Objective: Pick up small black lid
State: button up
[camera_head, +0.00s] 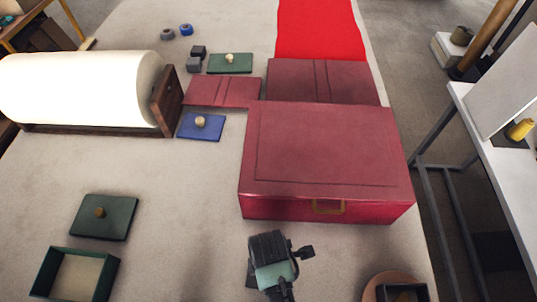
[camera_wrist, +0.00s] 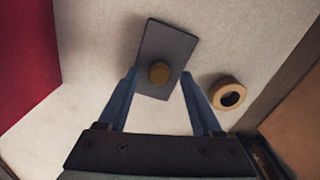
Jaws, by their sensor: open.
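The small black lid (camera_wrist: 168,42) is a dark flat rectangle with a round brass-coloured knob (camera_wrist: 159,72), lying on the pale surface in the wrist view. My gripper (camera_wrist: 160,75) is open, its two blue fingers on either side of the knob. The fingertips overlap the lid's near part in the picture; I cannot tell how high they are above it. In the head view my gripper (camera_head: 272,272) is in front of the red case, and a dark edge of the lid (camera_head: 250,276) shows at its left; the rest is hidden.
A large red case (camera_head: 330,150) stands just behind my gripper. A tan ring (camera_wrist: 227,95) lies right of the lid. A black open box (camera_head: 402,292) sits at the lower right. A green lid (camera_head: 104,217) and green open box (camera_head: 77,275) lie left, with clear surface between.

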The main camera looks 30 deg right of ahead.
jog(key=shift+f, duration=0.6)
grip_shut()
